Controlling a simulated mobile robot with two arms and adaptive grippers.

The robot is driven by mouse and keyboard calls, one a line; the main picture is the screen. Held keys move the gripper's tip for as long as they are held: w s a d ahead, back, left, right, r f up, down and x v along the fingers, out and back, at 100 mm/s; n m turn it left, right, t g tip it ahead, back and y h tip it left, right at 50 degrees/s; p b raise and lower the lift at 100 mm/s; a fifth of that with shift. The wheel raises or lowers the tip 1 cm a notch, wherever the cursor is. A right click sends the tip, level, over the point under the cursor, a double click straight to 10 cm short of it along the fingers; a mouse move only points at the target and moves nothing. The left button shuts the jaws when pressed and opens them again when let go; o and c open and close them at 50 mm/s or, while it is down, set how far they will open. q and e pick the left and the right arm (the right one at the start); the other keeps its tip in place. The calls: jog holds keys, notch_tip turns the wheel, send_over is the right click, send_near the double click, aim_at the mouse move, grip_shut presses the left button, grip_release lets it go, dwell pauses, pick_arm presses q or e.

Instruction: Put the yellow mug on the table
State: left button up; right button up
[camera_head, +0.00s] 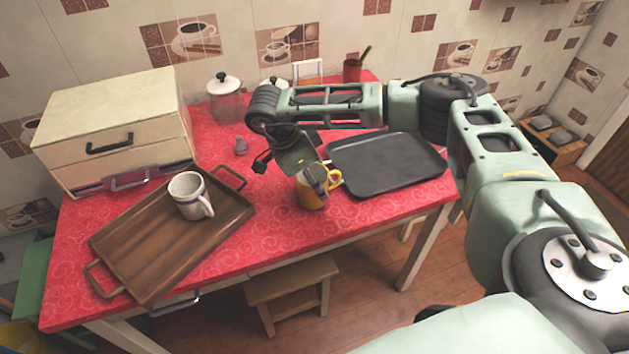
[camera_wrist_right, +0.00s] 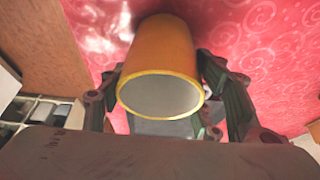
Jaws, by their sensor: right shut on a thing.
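The yellow mug (camera_head: 311,193) is at the middle of the red table (camera_head: 262,222), left of the black tray, with its handle to the right in the head view. My right gripper (camera_head: 314,180) is shut on it from above, and its fingers partly cover the mug. In the right wrist view the yellow mug (camera_wrist_right: 158,50) sits between the two fingers of my right gripper (camera_wrist_right: 160,75), its pale open mouth toward the camera. Red cloth lies behind it. I cannot tell whether its base touches the cloth. My left gripper is not in view.
A black tray (camera_head: 385,165) lies right of the mug. A wooden tray (camera_head: 150,250) with a white mug (camera_head: 188,195) is at the left, before a cream drawer box (camera_head: 115,125). A glass jar (camera_head: 226,103) stands behind. Cloth between the trays is mostly bare.

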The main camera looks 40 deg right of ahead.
jog(key=shift+f, duration=0.1)
jog(key=o, duration=1.4)
jog(key=shift+r, duration=0.3)
jog(key=p+v, duration=0.6)
jog(key=v, duration=0.5)
jog(key=shift+a+r+p, duration=0.2)
jog(key=shift+r+p, duration=0.15)
jog(key=shift+p, duration=0.05)
